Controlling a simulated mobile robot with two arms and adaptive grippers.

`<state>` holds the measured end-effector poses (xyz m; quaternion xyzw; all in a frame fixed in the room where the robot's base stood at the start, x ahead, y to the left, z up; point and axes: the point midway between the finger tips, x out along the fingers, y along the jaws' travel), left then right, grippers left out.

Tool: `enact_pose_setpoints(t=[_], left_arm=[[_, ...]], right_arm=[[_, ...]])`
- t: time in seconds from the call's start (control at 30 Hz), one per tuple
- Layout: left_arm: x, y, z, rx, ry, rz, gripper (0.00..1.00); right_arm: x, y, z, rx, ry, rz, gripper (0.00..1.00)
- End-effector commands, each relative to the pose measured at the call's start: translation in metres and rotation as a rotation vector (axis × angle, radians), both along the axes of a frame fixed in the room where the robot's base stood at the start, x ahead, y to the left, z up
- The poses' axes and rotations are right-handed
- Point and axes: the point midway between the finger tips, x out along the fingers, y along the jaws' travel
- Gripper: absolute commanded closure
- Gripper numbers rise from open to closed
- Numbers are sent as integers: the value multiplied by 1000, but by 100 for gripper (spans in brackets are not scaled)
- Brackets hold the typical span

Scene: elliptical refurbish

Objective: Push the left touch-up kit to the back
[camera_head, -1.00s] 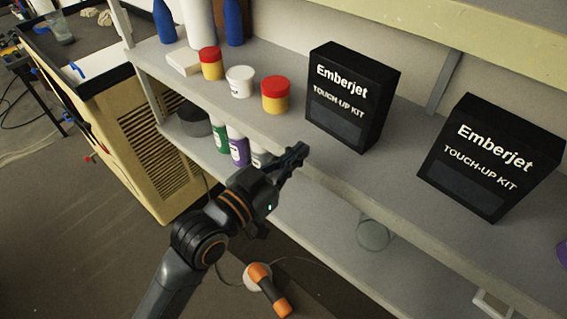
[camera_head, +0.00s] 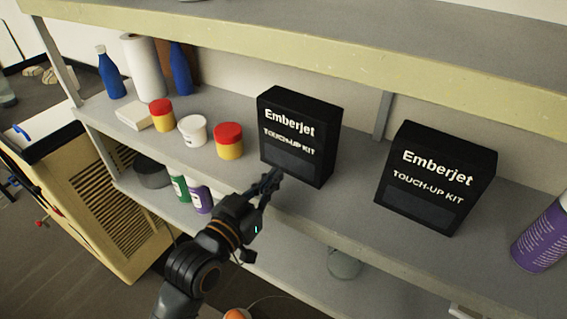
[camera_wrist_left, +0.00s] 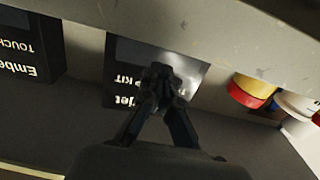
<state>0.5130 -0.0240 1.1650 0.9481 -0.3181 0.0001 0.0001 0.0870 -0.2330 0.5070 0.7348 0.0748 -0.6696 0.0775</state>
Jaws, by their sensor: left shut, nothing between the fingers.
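The left touch-up kit (camera_head: 298,138) is a black box with white "Emberjet" lettering. It stands upright on the grey shelf, near the front edge. My left gripper (camera_head: 272,178) is shut and empty, with its fingertips at the lower front of this box; I cannot tell whether they touch it. In the left wrist view the same box (camera_wrist_left: 118,72) appears upside down behind the shut fingers (camera_wrist_left: 162,78), which hide part of its lettering. The right touch-up kit (camera_head: 436,180) is a similar black box standing to the right. My right gripper is not in view.
The shelf (camera_head: 350,205) also holds red-and-yellow jars (camera_head: 229,142), a white tub (camera_head: 192,130) and blue bottles at left. A purple can (camera_head: 541,238) stands at far right. A lower shelf holds more bottles.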

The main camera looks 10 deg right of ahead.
Motion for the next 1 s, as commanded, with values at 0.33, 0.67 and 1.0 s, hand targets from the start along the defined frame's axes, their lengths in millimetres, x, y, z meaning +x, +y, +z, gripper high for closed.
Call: enact_pose_setpoints(t=[0.33,0.67,1.0], left_arm=[[8,-6,0,-1,0,0,100],[16,-13,0,-1,0,0,100],[25,-19,0,-1,-1,0,100]], right_arm=[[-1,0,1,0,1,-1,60],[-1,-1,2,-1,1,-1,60],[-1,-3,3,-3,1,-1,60]])
